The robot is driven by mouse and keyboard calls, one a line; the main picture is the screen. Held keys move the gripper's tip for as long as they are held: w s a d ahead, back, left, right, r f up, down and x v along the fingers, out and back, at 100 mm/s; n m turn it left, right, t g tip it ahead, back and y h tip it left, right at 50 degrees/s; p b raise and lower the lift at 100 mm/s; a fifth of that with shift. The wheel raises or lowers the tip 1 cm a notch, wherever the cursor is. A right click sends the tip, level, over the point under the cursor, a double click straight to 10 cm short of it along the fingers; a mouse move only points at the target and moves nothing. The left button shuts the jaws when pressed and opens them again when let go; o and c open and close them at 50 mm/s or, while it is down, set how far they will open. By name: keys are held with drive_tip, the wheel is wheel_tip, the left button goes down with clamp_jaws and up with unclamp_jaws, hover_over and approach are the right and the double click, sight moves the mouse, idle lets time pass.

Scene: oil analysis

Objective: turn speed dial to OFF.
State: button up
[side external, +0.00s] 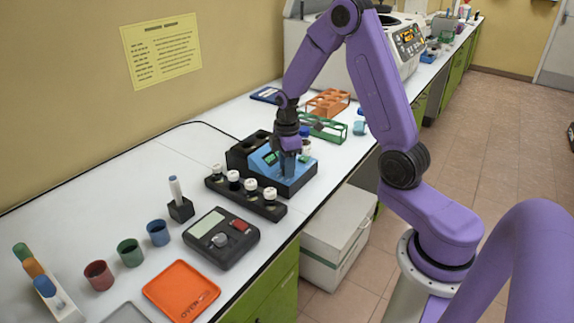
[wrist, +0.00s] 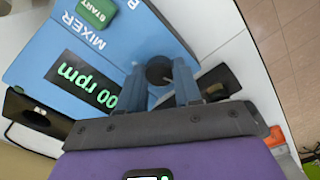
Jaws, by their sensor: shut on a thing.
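The mixer (side external: 262,160) is a blue-topped box with a dark body on the white bench. In the wrist view its blue panel (wrist: 60,55) shows the word MIXER, a green START button (wrist: 97,12) and a lit green display (wrist: 80,88) ending in "00 rpm". Its leading digits are hidden by my gripper. The dark round speed dial (wrist: 158,69) sits at the panel's edge, between my fingertips. My gripper (side external: 288,172) points down over the mixer's right side and is shut on the dial. The dial's markings, including OFF, are not readable.
A black rack with several white-capped vials (side external: 246,192) stands just in front of the mixer. Green (side external: 325,128) and orange (side external: 328,102) racks stand behind it. A grey device (side external: 221,238), small cups and an orange tray (side external: 181,290) lie nearer the camera.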

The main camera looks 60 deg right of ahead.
drive_tip(key=n, duration=0.4)
drive_tip(key=shift+n, duration=0.3)
idle(0.5)
drive_tip(key=o, duration=1)
drive_tip(key=shift+o, duration=0.2)
drive_tip(key=shift+r, duration=0.15)
wheel_tip(320, 180, up, 17)
drive_tip(key=shift+r, duration=0.1)
